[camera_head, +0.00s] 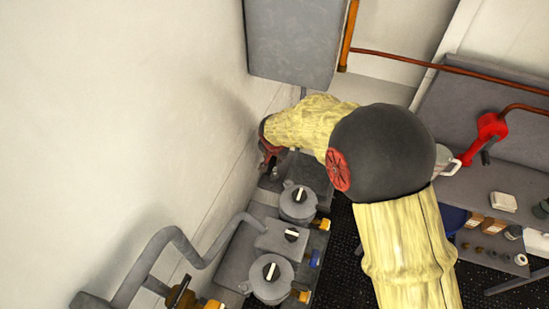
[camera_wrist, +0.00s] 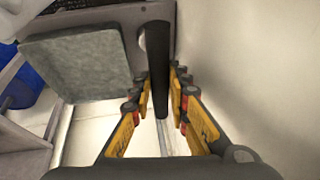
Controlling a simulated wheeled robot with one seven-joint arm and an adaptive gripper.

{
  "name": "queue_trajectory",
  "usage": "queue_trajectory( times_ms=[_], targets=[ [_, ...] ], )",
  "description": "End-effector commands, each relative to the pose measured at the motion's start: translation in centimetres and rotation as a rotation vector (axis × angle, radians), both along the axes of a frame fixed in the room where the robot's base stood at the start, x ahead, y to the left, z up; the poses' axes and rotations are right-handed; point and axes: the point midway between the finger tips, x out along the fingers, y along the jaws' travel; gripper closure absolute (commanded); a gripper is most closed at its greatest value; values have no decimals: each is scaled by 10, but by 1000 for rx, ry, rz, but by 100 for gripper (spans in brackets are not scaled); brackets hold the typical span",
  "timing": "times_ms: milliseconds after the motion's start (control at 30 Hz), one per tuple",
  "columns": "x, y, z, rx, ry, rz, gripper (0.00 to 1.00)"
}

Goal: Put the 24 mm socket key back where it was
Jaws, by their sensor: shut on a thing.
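A dark, straight bar (camera_wrist: 158,55), which appears to be the socket key, stands between the yellow fingers of my gripper (camera_wrist: 161,92) in the wrist view. The fingers are closed in on both sides of it. Its size marking cannot be read. In the head view my gripper (camera_head: 270,154) is at the left wall, above the far end of the grey machinery. The key cannot be made out clearly there, as my arm and gripper cover much of that spot.
Grey units with black-and-white knobs (camera_head: 298,202) line the left wall, with a bent grey pipe (camera_head: 176,236) beside them. A grey cabinet (camera_head: 292,42) hangs above my gripper. At right, a bench (camera_head: 482,187) holds a white box (camera_head: 503,201) near a red crank (camera_head: 487,132).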

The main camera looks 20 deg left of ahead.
Motion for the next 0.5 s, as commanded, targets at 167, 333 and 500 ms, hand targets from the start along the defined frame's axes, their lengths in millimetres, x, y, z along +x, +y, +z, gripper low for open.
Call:
queue_trajectory(
  times_ms=[167,333,500],
  targets=[
    [1,0,2,1,-2,-1,100],
    [0,-1,-2,0,0,-1,81],
    [0,-1,-1,0,0,-1,71]
  ],
)
